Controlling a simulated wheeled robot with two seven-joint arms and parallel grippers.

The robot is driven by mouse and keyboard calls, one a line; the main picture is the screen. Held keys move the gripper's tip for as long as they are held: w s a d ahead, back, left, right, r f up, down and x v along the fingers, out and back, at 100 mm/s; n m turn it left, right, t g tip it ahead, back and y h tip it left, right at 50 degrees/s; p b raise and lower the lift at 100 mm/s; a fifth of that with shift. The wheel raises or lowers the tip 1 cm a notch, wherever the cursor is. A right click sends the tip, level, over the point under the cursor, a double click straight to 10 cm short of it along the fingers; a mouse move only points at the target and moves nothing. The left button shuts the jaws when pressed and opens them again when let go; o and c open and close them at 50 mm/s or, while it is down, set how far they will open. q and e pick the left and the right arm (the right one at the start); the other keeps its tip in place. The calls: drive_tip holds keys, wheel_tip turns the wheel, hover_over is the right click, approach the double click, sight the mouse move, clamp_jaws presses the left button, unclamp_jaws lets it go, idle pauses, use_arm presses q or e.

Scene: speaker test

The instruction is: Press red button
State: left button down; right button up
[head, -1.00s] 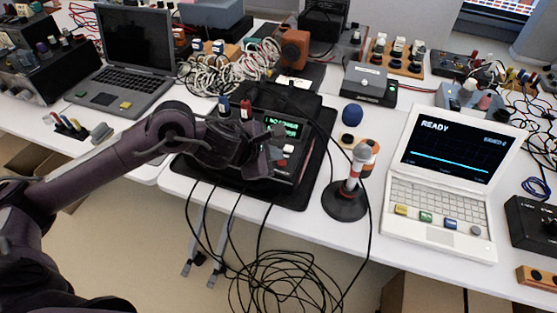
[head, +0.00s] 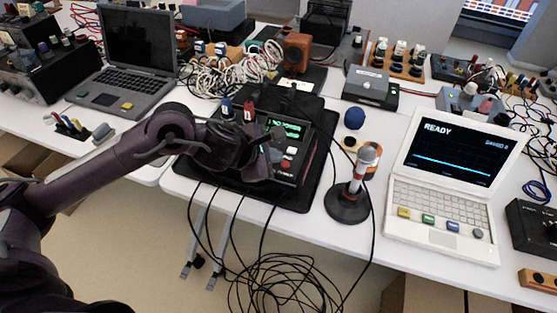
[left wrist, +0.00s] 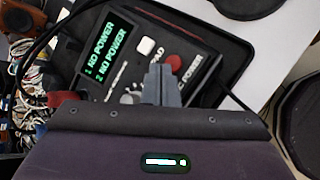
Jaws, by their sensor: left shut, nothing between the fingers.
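A dark control box (head: 300,134) lies on a black mat on the white table. Its green display (head: 286,128) reads NO POWER on two lines in the left wrist view (left wrist: 106,43). The red button (head: 287,164) is on the box's front right part, near a white button (head: 291,152). In the left wrist view, the red button (left wrist: 174,61) shows just beyond and right of my fingertips. My left gripper (head: 264,157) is shut and empty, over the box just left of the red button. Its fingers (left wrist: 160,72) hide part of the panel. I cannot tell whether they touch it. My right gripper is not in view.
A microphone on a round stand (head: 348,203) and a white laptop reading READY (head: 443,210) stand to the right. Red and blue plugs (head: 248,110) rise from the box's back left. Black cables (head: 266,215) hang off the front edge.

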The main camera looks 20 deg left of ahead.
sight(289, 166)
use_arm(q)
drive_tip(key=shift+f, duration=0.95)
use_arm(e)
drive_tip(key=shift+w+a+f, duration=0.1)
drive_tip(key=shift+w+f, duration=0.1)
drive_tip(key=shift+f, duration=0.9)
use_arm(q)
drive_tip(key=shift+w+d+r, duration=0.15)
drive_tip(key=shift+w+d, duration=0.15)
drive_tip(key=shift+d, duration=0.2)
drive_tip(key=shift+w+d+r, duration=0.15)
drive_tip(key=shift+w+d, duration=0.1)
drive_tip(key=shift+d, duration=0.2)
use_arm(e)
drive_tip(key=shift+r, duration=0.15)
use_arm(q)
drive_tip(key=shift+r+p, duration=0.25)
drive_tip(key=shift+p, duration=0.05)
drive_tip(key=r+p, duration=0.1)
drive_tip(key=d+r+p, duration=0.1)
drive_tip(key=r, duration=0.1)
drive_tip(key=w+r+p, duration=0.1)
drive_tip(key=r+p, duration=0.1)
drive_tip(key=shift+d, duration=0.25)
drive_tip(key=shift+s+a+r+p, duration=0.15)
drive_tip(key=shift+r+p, duration=0.2)
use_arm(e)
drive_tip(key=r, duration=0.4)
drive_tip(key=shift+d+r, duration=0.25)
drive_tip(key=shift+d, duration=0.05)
